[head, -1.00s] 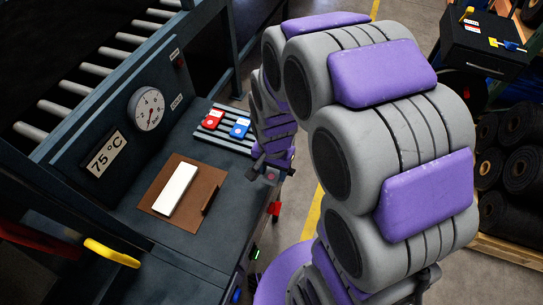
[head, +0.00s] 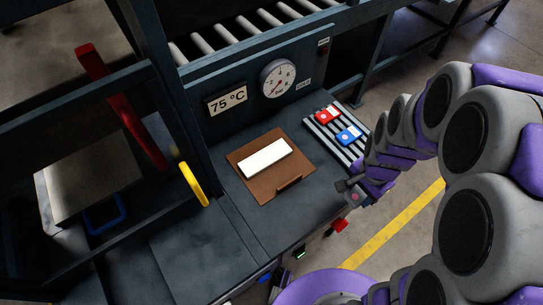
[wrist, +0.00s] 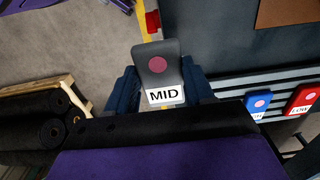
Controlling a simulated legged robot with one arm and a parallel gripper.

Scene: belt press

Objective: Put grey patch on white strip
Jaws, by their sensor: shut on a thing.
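The grey patch (wrist: 160,66), with a pink dot and a white "MID" label, is held in my gripper (wrist: 160,96). The dark blue fingers are shut on its two sides in the wrist view. In the head view my gripper (head: 349,190) is beyond the bench's right edge, to the right of the white strip and apart from it. The patch shows only small there (head: 355,197). The white strip (head: 265,158) lies flat and bare on a brown board (head: 244,179) on the dark bench.
A slatted rack (head: 322,130) holds a red patch (head: 327,116) and a blue patch (head: 349,135), close to my arm. A gauge (head: 277,79) and a "75 °C" sign (head: 227,98) stand behind the board. A yellow handle (head: 194,185) is left of it. The bench around the board is clear.

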